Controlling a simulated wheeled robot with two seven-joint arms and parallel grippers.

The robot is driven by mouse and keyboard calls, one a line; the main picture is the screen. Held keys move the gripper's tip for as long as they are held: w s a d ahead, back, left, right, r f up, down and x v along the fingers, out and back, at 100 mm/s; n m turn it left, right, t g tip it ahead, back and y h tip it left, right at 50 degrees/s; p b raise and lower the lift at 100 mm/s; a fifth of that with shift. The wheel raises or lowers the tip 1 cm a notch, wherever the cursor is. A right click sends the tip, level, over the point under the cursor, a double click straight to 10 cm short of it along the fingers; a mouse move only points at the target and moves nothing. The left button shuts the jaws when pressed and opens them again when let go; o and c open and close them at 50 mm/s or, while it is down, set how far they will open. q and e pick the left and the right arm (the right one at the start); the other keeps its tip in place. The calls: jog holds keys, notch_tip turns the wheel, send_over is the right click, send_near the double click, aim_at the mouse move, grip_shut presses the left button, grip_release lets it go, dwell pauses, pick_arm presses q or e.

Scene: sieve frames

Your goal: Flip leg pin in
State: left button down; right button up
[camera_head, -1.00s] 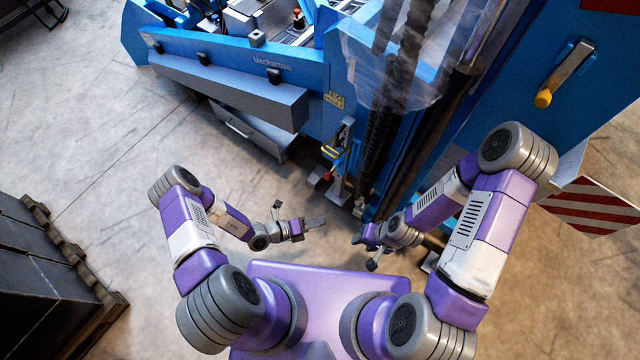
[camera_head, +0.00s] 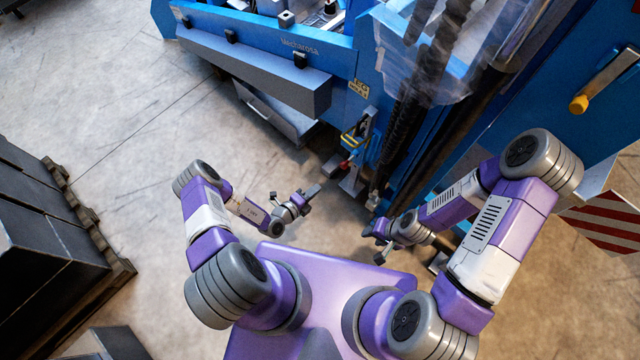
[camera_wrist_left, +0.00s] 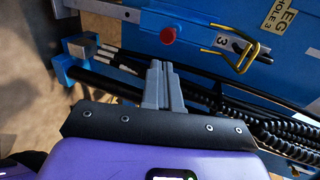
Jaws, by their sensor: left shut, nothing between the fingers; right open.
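A yellow wire-loop pin handle (camera_head: 350,139) is on the blue machine's leg bracket in the head view; it also shows in the left wrist view (camera_wrist_left: 236,55). A red knob (camera_head: 344,165) sits close by it; in the left wrist view the red knob (camera_wrist_left: 167,35) is ahead of the fingers. My left gripper (camera_head: 314,190) is shut and empty, below and left of the red knob, apart from it. Its closed fingers show in the left wrist view (camera_wrist_left: 161,70). My right gripper (camera_head: 377,240) is open and empty near the lower end of the leg. Whether the pin is seated cannot be told.
The blue machine (camera_head: 300,50) fills the top. Black coiled hoses (camera_head: 400,140) run down beside the leg. A pallet (camera_head: 95,255) with dark boxes (camera_head: 35,220) stands at left. The grey floor (camera_head: 110,120) between is clear.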

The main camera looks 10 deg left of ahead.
pick_arm(q)
jog(key=b, duration=0.3)
send_near(341, 167)
jog(key=x, duration=0.5)
jog(key=shift+d+f, duration=0.2)
jog(key=shift+d, duration=0.05)
jog(key=shift+w+d+r+b, duration=0.1)
jog(key=shift+w+d+b, duration=0.2)
jog(key=shift+w, duration=0.2)
pick_arm(e)
notch_tip(341, 167, down, 4)
pick_arm(q)
jog(key=shift+w, duration=0.1)
